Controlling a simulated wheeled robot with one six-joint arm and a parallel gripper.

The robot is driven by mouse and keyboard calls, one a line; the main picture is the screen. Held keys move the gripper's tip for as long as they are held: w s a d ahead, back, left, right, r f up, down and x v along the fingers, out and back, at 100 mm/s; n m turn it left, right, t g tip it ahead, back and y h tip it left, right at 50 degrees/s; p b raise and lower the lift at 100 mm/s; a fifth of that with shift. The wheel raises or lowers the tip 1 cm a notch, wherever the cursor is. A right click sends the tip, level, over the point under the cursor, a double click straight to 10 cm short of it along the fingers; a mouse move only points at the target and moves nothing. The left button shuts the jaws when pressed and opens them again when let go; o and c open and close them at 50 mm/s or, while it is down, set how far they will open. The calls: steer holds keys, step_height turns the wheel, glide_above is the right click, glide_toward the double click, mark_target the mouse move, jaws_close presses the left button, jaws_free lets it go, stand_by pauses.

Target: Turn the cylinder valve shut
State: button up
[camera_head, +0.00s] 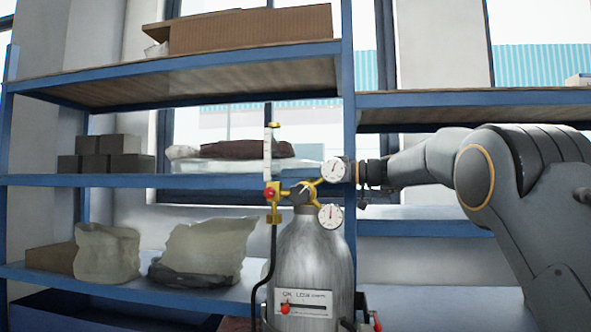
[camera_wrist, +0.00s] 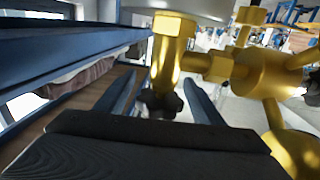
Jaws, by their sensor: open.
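The grey metal gas cylinder (camera_head: 312,262) stands upright in the head view, with a printed label low on its front. Brass valve and regulator fittings (camera_head: 302,192) with two round white gauges (camera_head: 333,169) sit on its top. In the wrist view, a brass fitting (camera_wrist: 172,50) ends in a dark lobed knob (camera_wrist: 166,104), which appears between the two blue fingers. My gripper (camera_wrist: 160,78) is open, its fingers on either side of the knob. I cannot tell whether they touch it. In the head view my gripper is partly hidden behind the upper gauge.
A flow tube with a red knob (camera_head: 270,192) and a black hose stand left of the regulator. Behind is a blue-framed shelf (camera_head: 200,182) with boxes (camera_head: 105,154), plastic bags (camera_head: 107,253) and a cardboard carton (camera_head: 250,30). A shelf post rises close behind the cylinder.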

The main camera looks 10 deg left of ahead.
steer(key=shift+a, duration=0.3)
steer(key=c, duration=1)
steer(key=shift+c, duration=0.2)
steer(key=m+t+b, duration=0.1)
steer(key=b, duration=0.2)
steer(key=t+b, duration=0.1)
steer(key=b, duration=0.3)
steer(key=shift+w+f+m+t, duration=0.2)
steer(key=shift+w+m+t, duration=0.15)
steer(key=shift+m+t, duration=0.05)
steer(key=t+b, duration=0.1)
steer(key=m+b, duration=0.1)
steer(key=b, duration=0.1)
steer(key=shift+w+d+r+t+h, duration=0.1)
steer(key=shift+w+r+t+h, duration=0.1)
steer(key=shift+t+h, duration=0.15)
steer(key=o, duration=1)
steer(key=shift+o, duration=0.2)
